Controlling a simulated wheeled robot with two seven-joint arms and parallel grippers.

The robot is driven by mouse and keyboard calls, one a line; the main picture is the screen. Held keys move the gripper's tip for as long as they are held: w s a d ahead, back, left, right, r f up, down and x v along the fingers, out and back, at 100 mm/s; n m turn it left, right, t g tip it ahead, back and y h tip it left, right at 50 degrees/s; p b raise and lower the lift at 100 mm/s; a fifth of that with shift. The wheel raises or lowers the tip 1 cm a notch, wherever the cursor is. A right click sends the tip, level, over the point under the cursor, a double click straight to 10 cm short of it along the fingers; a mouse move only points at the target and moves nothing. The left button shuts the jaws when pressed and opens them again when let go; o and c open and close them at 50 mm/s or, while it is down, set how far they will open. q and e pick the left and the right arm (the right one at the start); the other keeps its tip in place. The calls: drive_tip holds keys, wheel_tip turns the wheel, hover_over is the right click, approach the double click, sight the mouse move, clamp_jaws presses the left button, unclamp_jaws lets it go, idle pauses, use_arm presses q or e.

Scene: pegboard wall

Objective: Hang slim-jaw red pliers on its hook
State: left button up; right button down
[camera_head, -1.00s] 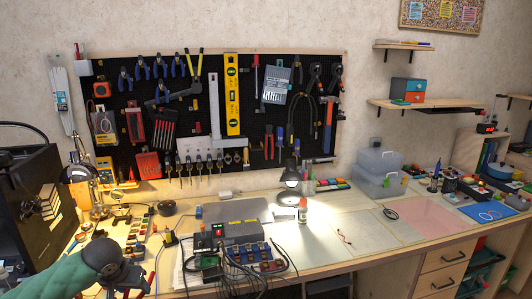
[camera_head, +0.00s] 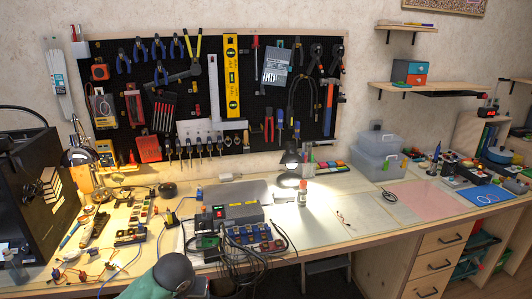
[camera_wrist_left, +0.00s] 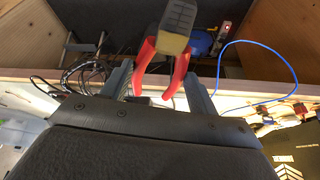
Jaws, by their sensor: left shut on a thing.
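The red-handled pliers (camera_wrist_left: 181,68) are between the two fingers of my left gripper (camera_wrist_left: 160,88) in the left wrist view. The red handles spread toward the palm and a grey and yellowish head (camera_wrist_left: 175,22) points away from it. My left gripper is shut on the pliers. In the head view only my left arm's dark wrist shows at the bottom edge, in front of the bench; the fingers and pliers are hidden there. The black pegboard (camera_head: 215,85) holds many tools, with another red-handled tool (camera_head: 269,125) hanging right of centre. I cannot tell which hook is free.
The wooden bench (camera_head: 340,238) carries a power supply with cables (camera_head: 240,225), a lit black lamp (camera_head: 291,160) and clear boxes (camera_head: 378,160). Small electronics crowd the left side. Drawers (camera_head: 440,262) stand below the bench at right.

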sight(157, 253)
drive_tip(key=shift+w+r, duration=0.1)
